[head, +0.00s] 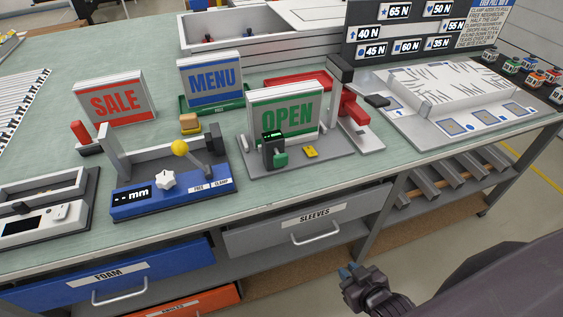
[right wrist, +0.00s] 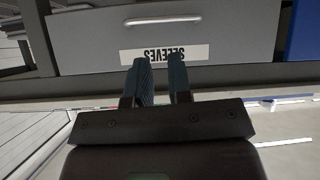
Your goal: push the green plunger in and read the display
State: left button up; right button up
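The green plunger (head: 281,158) is a small green block at the right side of a dark upright gauge (head: 268,153). The gauge stands on a grey base plate (head: 318,166) in front of the framed OPEN sign (head: 291,100). A small dark display (head: 271,137) with green marks sits at the gauge's top; they are too small to read. My right gripper (head: 348,271) is below the table's front edge, near the SLEEVES drawer, well apart from the plunger. In the right wrist view its fingers (right wrist: 161,78) are parted and empty. My left gripper is not in view.
A blue gauge (head: 172,192) showing "-- mm" stands left of the plunger's base. A yellow piece (head: 311,152) lies on that base, with a red clamp (head: 350,108) at its right. The SLEEVES drawer (head: 307,219) is below the table edge. A white tray (head: 452,97) is at right.

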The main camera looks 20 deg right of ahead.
grip_shut()
dwell(0.5)
dwell(0.6)
